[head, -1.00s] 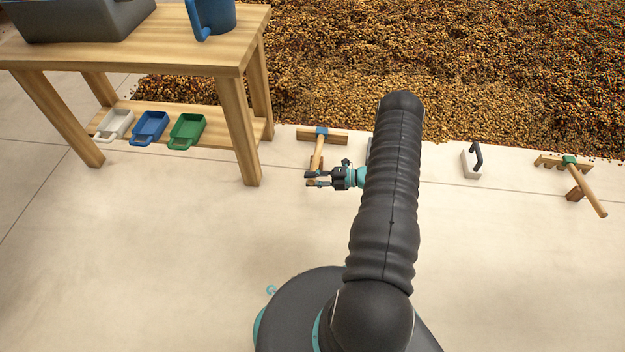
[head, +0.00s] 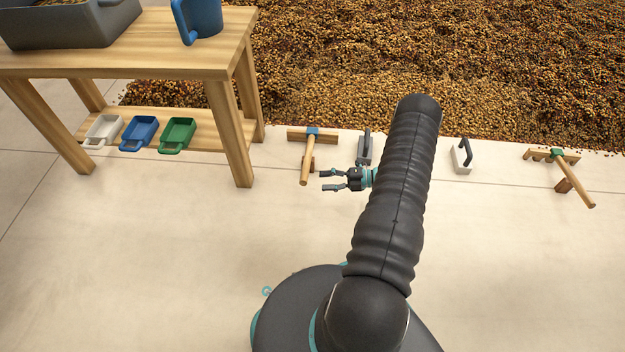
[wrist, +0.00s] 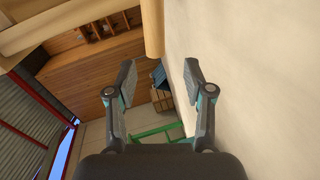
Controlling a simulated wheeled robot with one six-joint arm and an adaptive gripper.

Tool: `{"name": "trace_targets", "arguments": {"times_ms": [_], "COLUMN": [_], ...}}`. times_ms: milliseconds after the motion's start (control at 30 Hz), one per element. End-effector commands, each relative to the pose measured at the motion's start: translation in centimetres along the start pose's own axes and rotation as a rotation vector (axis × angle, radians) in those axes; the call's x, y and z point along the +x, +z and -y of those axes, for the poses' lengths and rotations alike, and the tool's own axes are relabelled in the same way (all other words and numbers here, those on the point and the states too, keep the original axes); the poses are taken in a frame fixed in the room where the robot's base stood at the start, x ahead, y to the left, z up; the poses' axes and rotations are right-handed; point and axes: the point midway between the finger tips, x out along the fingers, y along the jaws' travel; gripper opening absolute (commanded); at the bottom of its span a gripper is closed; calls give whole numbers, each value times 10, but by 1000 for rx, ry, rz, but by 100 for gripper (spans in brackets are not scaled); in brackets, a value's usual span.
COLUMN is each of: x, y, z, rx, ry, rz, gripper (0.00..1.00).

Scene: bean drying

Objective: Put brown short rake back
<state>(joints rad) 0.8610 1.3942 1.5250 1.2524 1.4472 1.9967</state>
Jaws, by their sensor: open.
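A second wooden rake with a green joint (head: 557,154) and a toothed head is at the far right on a similar stand (head: 564,185). I cannot tell which one the task names. My gripper (head: 324,181) is open and empty, just right of the blue-jointed rake's handle and apart from it. In the wrist view the open fingers (wrist: 159,70) hold nothing; a wooden rod (wrist: 152,28) shows beyond them.
A wooden table (head: 130,58) at the left holds a grey bin (head: 70,30) and a blue jug (head: 203,18). White, blue and green scoops (head: 178,133) lie on its lower shelf. The front floor is clear.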

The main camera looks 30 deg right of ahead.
Motion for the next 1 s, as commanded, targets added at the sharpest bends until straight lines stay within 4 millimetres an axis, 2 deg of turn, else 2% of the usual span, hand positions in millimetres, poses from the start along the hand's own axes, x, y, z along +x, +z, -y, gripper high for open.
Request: {"name": "trace_targets", "arguments": {"times_ms": [100, 300, 433, 533, 667, 767, 1000], "x": [-24, -49, -56, -55, -46, -36, -13], "y": [1, 0, 0, -1, -6, -14, -49], "z": [0, 0, -2, -16, -55, -93, -177], "rx": [-1, 0, -8, -56, -210, -373, -776], "ry": [1, 1, -3, -27, -94, -159, -286], "rz": [3, 2, -3, -24, -92, -167, -366], "gripper": [52, 52, 52, 52, 52, 52, 52]}}
